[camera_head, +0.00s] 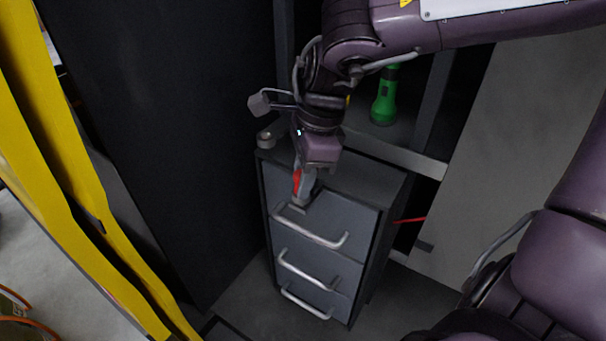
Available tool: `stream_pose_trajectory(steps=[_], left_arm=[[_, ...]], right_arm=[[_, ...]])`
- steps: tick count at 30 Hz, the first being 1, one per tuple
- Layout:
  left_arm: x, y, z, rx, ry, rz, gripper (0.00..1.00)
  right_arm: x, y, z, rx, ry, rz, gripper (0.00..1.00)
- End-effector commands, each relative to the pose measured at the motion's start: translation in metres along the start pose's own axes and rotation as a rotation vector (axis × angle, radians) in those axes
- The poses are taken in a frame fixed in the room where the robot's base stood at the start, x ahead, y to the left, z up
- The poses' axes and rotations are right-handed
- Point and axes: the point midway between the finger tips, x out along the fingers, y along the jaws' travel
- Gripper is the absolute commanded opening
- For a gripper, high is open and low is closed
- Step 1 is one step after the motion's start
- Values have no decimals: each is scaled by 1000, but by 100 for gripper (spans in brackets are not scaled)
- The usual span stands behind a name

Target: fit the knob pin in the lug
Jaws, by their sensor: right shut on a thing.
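My right gripper (302,196) reaches down in front of the upper part of a grey drawer cabinet, close to the top drawer's handle. It is shut on a small red thing (297,180), which may be the knob pin; the fingers hide most of it. A small round grey fitting (265,139) shows at the cabinet's back left corner; I cannot tell whether it is the lug. I cannot make out a pin entering any hole. My left gripper is out of view.
The drawer cabinet (365,187) has three bar handles on its front. A green flashlight (383,100) stands on a shelf behind it. A dark panel (150,130) and yellow posts (75,190) close off the left. A thin red piece (409,220) sticks out at the cabinet's right.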

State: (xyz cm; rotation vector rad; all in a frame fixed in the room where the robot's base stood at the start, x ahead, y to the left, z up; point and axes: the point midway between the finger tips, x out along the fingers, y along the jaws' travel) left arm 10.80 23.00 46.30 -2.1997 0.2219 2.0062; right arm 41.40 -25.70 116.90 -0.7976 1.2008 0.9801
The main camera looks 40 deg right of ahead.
Motion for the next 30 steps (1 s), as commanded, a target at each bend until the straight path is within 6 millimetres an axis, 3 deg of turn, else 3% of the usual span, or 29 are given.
stream_pose_trajectory(steps=[8, 9, 14, 23, 30], left_arm=[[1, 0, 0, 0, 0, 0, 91], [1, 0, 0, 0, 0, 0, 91], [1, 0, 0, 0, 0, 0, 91], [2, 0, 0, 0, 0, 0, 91], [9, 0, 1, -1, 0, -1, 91]], right_arm=[[1, 0, 0, 0, 0, 0, 0], [1, 0, 0, 0, 0, 0, 29], [1, 0, 0, 0, 0, 0, 49], [-1, 0, 0, 0, 0, -1, 49], [-34, -1, 0, 0, 0, -7, 49]])
